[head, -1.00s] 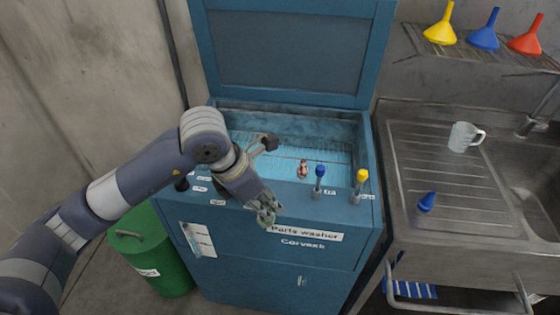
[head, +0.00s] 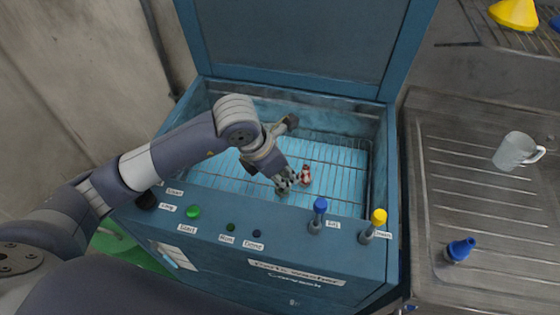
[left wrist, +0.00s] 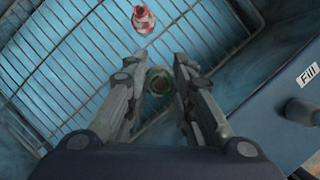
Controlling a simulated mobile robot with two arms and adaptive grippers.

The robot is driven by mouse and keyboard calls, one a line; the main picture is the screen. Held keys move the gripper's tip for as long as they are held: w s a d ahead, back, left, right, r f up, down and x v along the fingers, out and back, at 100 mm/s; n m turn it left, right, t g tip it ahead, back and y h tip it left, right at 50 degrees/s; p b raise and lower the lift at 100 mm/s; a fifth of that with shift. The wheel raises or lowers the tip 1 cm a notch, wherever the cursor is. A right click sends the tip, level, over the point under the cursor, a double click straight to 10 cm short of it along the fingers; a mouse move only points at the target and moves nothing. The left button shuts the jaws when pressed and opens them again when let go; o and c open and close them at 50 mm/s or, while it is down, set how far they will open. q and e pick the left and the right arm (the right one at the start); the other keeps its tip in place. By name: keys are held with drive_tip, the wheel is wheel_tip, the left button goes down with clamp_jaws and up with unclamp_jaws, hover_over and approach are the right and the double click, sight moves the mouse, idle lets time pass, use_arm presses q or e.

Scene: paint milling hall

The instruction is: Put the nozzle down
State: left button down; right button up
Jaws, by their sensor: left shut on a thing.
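My left gripper (head: 284,186) is over the open basin of the blue parts washer (head: 330,265), low above its wire rack (head: 335,152). In the left wrist view the fingers (left wrist: 158,88) are shut on a small round greenish piece, seen end-on, which I take as the nozzle (left wrist: 158,79). The fingers mostly hide it in the head view. I cannot tell whether it touches the rack. A small red-and-white piece (head: 305,175) stands on the rack just right of the gripper; it also shows in the left wrist view (left wrist: 143,18). My right gripper is out of view.
The washer's front ledge carries a green button (head: 193,212), a blue-topped valve (head: 319,207) and a yellow-topped valve (head: 377,220). The raised lid (head: 305,45) stands behind. The rack's right part is clear. A sink drainboard (head: 480,205) with a mug (head: 514,151) lies right.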

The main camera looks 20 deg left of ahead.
use_arm(q)
drive_tip(key=shift+f, duration=0.8)
drive_tip(key=shift+w+a+f, duration=0.15)
drive_tip(key=shift+w+f, duration=0.1)
drive_tip(key=b, duration=0.2)
hover_over(244, 171)
drive_tip(key=f, duration=0.2)
wheel_tip(244, 171, down, 3)
drive_tip(key=shift+w+f+b, duration=0.1)
drive_tip(key=shift+b, duration=0.8)
drive_tip(key=shift+a, duration=0.1)
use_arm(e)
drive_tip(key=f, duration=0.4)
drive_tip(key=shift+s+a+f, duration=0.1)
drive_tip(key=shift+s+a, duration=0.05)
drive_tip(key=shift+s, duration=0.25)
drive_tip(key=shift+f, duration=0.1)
use_arm(q)
drive_tip(key=c, duration=1.4)
unclamp_jaws()
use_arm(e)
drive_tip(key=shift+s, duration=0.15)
